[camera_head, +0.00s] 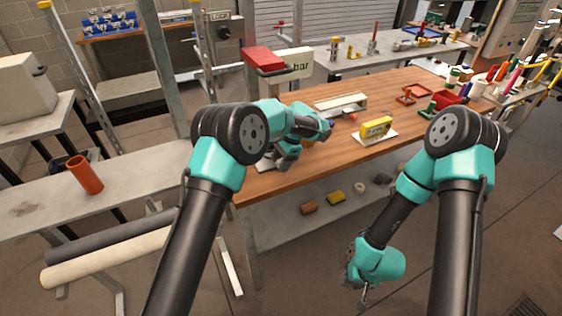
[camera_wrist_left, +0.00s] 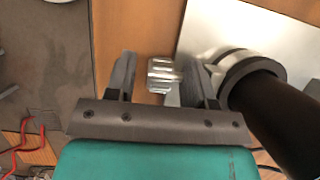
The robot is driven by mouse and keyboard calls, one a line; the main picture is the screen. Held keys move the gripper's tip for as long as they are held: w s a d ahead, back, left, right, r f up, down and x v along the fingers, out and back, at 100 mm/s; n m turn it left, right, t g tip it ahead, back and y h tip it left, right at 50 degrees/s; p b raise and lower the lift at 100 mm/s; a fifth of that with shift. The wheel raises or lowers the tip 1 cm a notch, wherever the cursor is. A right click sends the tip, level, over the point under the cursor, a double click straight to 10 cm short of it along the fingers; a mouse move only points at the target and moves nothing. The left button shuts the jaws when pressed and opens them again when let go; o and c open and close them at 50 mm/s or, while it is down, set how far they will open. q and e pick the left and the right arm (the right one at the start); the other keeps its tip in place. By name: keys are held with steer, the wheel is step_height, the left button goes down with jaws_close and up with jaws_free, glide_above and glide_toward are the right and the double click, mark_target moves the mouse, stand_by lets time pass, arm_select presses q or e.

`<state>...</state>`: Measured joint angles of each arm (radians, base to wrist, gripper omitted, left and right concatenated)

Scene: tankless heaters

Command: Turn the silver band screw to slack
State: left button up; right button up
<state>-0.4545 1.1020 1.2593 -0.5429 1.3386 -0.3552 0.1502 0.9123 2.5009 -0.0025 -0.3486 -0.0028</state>
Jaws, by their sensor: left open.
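In the left wrist view, a silver ribbed screw head (camera_wrist_left: 162,75) lies between the two fingers of my left gripper (camera_wrist_left: 160,78). The gripper is open, with a visible gap between the screw head and the left finger; the right finger is nearer to it. A silver band (camera_wrist_left: 222,58) goes around a black hose or pipe (camera_wrist_left: 275,105) just right of the right finger. In the head view, my left gripper (camera_head: 272,160) is low over the near left corner of the wooden bench, and my arm hides the screw. My right gripper (camera_head: 364,292) hangs away from the bench; its fingers are too small to judge.
The wooden bench (camera_head: 330,160) carries a yellow device (camera_head: 376,128) on a white plate, a long pale block (camera_head: 341,104) and red trays (camera_head: 413,94). A grey shelf (camera_head: 285,222) lies below. In the wrist view, a pale plate (camera_wrist_left: 225,22) sits beside the hose.

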arm_select(q)
jaws_close()
stand_by(0.3)
steer(key=shift+a+h, duration=0.1)
steer(key=shift+h, duration=0.3)
steer(key=shift+a+t+h, duration=0.1)
steer(key=shift+t+h, duration=0.5)
steer(key=shift+h, duration=0.2)
steer(key=shift+s+a+f+t+h, duration=0.1)
steer(key=shift+t+h, duration=0.35)
steer(key=shift+h, duration=0.55)
steer(key=shift+s+a+t+h, duration=0.1)
steer(key=shift+t+h, duration=0.35)
steer(key=shift+h, duration=0.55)
jaws_free()
